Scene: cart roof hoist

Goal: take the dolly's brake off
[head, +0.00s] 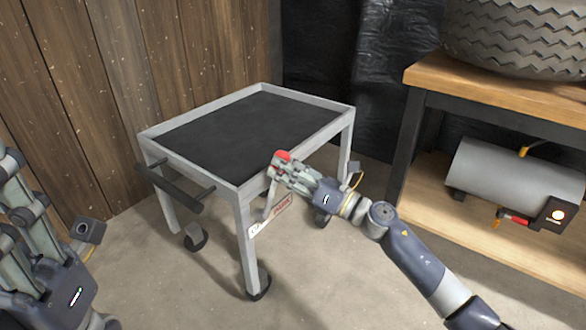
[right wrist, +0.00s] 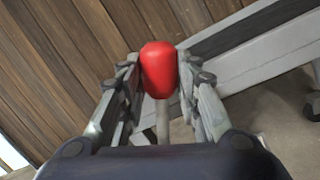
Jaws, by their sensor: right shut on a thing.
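The dolly is a grey metal cart (head: 240,192) with a black top and a push handle (head: 172,187) at its left end. A brake lever with a red knob (head: 284,156) rises at its near side, above a plate marked in red, apparently "PARK" (head: 281,207). My right gripper (head: 282,165) is shut on the red knob. In the right wrist view the red knob (right wrist: 158,68) sits between the two fingers, with its grey stem (right wrist: 162,122) below. My left gripper (head: 25,195) is at the left edge, away from the dolly and partly cut off.
A wooden workbench (head: 490,92) stands at the right, with a tire (head: 515,38) on top and a grey tank (head: 510,178) on its lower shelf. A plank wall (head: 100,80) stands behind the dolly. The concrete floor in front of the dolly is clear.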

